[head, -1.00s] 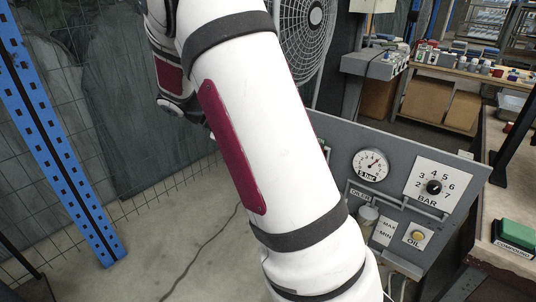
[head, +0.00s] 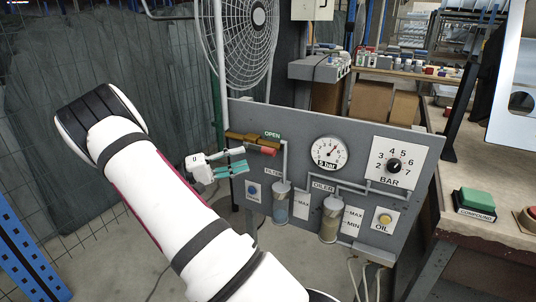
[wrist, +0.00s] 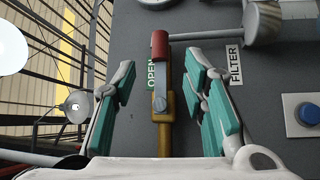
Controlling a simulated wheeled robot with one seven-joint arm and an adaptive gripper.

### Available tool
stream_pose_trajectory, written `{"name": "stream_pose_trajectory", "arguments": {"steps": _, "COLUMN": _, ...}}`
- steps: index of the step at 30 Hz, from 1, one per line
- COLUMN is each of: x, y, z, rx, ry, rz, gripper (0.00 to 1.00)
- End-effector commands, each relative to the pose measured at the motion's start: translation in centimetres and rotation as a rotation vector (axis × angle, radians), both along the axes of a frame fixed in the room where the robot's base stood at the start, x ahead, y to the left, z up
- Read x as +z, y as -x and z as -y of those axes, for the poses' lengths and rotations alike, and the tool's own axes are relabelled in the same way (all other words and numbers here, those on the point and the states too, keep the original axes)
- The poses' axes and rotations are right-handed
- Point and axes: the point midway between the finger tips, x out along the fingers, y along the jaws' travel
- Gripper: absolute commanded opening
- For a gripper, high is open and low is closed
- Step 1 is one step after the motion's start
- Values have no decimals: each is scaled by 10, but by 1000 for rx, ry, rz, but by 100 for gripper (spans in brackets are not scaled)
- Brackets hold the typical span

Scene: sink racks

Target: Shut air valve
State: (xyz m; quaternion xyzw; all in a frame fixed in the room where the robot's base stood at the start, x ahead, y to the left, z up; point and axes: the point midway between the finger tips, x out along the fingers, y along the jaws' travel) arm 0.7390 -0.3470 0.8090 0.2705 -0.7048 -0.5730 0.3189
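The air valve has a brass body (head: 240,138) at the upper left of the grey panel, beside a green OPEN label (head: 272,134). Its lever ends in a red grip (head: 262,150) and lies along the pipe line. My gripper (head: 238,163) is just in front of the valve, its teal fingers pointing toward the panel. In the wrist view the brass body (wrist: 163,108) and red grip (wrist: 159,45) lie between the two spread fingers of my gripper (wrist: 162,80). The fingers are apart from the lever on both sides. I cannot tell the exact depth gap.
The panel carries a gauge (head: 329,152), a BAR knob (head: 394,165), filter (head: 281,207) and oiler (head: 331,220) bowls, a blue button (head: 253,191) and an OIL button (head: 385,219). A caged fan (head: 235,45) stands behind. A workbench (head: 490,235) is at right.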

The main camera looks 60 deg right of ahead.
Motion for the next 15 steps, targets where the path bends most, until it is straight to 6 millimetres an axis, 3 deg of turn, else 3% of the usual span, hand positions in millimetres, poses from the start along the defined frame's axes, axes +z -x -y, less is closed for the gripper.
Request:
{"name": "stream_pose_trajectory", "arguments": {"steps": 9, "x": 8, "y": 41, "z": 46, "rx": -3, "ry": -1, "rz": 0, "gripper": 40}}
{"name": "stream_pose_trajectory", "arguments": {"steps": 15, "x": 11, "y": 57, "z": 64, "rx": -2, "ry": -2, "rz": 1, "gripper": 40}}
